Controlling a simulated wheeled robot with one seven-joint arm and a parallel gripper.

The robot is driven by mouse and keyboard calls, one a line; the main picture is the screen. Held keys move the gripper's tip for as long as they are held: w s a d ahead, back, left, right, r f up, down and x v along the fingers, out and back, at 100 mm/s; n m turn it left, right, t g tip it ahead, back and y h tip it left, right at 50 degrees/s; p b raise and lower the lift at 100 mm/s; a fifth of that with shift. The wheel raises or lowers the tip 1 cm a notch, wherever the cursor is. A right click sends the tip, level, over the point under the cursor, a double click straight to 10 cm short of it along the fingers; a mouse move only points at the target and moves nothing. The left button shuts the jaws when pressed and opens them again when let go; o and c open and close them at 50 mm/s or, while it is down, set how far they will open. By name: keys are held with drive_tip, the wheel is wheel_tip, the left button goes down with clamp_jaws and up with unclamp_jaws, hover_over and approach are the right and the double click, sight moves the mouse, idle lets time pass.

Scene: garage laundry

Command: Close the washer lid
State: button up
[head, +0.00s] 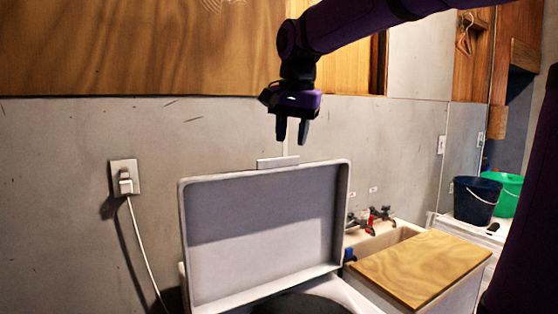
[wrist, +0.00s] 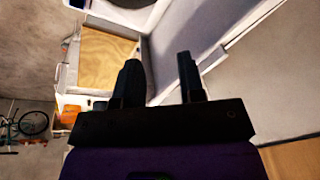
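The washer lid (head: 265,232) stands open and nearly upright, its pale inner side facing me in the head view. Below it, the washer (head: 345,294) shows only its top rim and part of a dark round opening; the rest is cut off by the frame's bottom edge. My gripper (head: 292,138) points down above the lid's top edge, apart from it in the picture; its depth relative to the lid is hard to tell. Its two fingers are apart with nothing between them. In the wrist view the open fingers (wrist: 160,75) also show empty, in front of pale surfaces.
A sink with taps (head: 372,217) and a wooden board (head: 420,268) stands right of the washer. A dark blue bucket (head: 477,200) and a green bucket (head: 508,193) stand farther right. A plugged cord (head: 140,240) hangs on the grey wall at left.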

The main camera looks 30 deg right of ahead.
drive_tip(key=w+d+r+m+g, duration=0.1)
drive_tip(key=w+d+r+m, duration=0.2)
drive_tip(key=w, duration=0.6)
drive_tip(key=m+g, duration=0.1)
drive_tip(key=m, duration=0.4)
hover_over(279, 159)
drive_tip(key=f, duration=1.2)
drive_tip(key=shift+w+d, duration=0.15)
drive_tip(key=shift+w, duration=0.1)
clamp_jaws()
